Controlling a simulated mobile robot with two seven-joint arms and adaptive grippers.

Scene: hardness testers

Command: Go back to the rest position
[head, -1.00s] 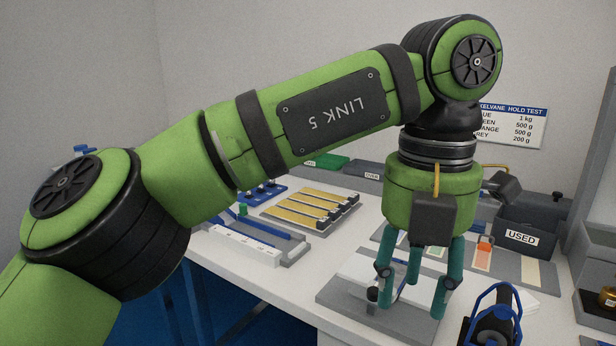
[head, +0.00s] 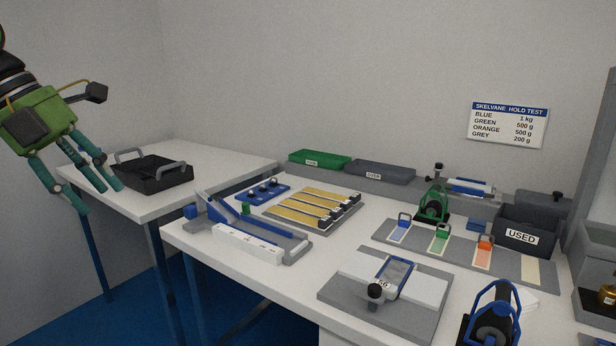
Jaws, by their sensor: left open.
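My left gripper (head: 98,198) hangs at the far left of the head view, over the front-left side of the side table. Its teal fingers are spread apart and nothing is between them. A black tray with grey handles (head: 150,174) is just to the right of the fingers in the picture. My right gripper is not in view.
The main bench (head: 190,246) carries a grey plate with a blue-framed piece (head: 394,270), a mat with coloured strips (head: 404,252), a dark "USED" bin (head: 524,238), a green bin (head: 320,162) and a blue-and-black device (head: 490,322). A gap separates the two tables.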

